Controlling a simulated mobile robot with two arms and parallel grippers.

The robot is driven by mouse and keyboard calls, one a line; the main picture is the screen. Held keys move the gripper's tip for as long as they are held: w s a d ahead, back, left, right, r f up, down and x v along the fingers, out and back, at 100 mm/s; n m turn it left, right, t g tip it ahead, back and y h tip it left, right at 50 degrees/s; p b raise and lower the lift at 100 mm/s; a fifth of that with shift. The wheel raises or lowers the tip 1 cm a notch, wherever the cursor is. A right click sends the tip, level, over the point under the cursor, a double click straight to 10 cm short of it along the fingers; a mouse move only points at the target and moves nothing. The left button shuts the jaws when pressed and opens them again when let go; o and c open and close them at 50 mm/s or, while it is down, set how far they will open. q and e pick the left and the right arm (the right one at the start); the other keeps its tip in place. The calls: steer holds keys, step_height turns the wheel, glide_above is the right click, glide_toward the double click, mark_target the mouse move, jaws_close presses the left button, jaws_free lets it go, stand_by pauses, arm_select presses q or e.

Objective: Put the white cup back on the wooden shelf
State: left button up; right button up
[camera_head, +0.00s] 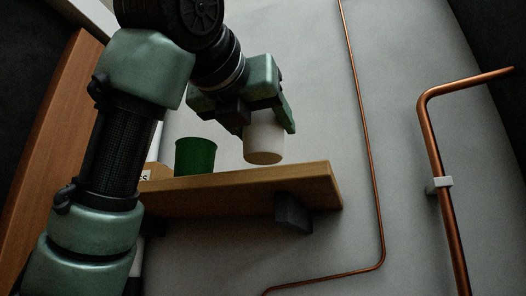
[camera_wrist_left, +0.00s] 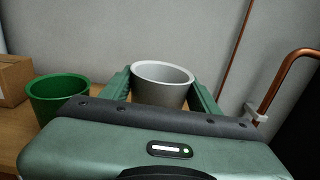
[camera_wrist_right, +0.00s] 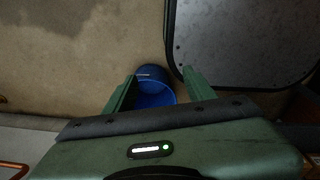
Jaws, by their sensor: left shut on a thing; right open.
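The white cup (camera_head: 263,142) is upright between the fingers of my left gripper (camera_head: 268,128), which is shut on it. It also shows in the left wrist view (camera_wrist_left: 163,88), with a finger on each side. In the head view the cup is over the right part of the wooden shelf (camera_head: 245,184), with its underside showing; it looks a little above the board. My right gripper (camera_wrist_right: 160,76) is open and shows only in the right wrist view.
A green cup (camera_head: 195,156) stands on the shelf left of the white cup, with a cardboard box (camera_head: 158,171) farther left. Copper pipes (camera_head: 436,150) run along the wall at right. A blue container (camera_wrist_right: 155,92) lies beyond my right gripper's fingers, beside a grey panel (camera_wrist_right: 240,40).

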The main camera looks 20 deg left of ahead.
mark_target(256, 139)
arm_select(q)
step_height(256, 139, down, 2)
steer(key=shift+f, duration=0.25)
steer(key=shift+w+f, duration=0.1)
steer(key=shift+f, duration=0.3)
arm_select(e)
steer(key=shift+s+f, duration=0.3)
steer(key=shift+s, duration=0.2)
arm_select(q)
steer(key=shift+f+b, duration=0.1)
steer(key=shift+b, duration=0.2)
arm_select(e)
steer(key=shift+f, duration=0.1)
arm_select(q)
steer(key=o, duration=1.1)
steer(key=shift+f, duration=0.1)
steer(key=o, duration=0.5)
steer(key=shift+c, duration=0.2)
arm_select(e)
steer(key=shift+w, duration=0.1)
arm_select(q)
steer(key=shift+r, duration=0.2)
steer(key=s+b, duration=0.4)
steer(key=s, duration=0.8)
steer(key=shift+a, duration=0.25)
arm_select(e)
step_height(256, 139, down, 4)
steer(key=shift+d+f, duration=0.15)
steer(key=shift+f, duration=0.05)
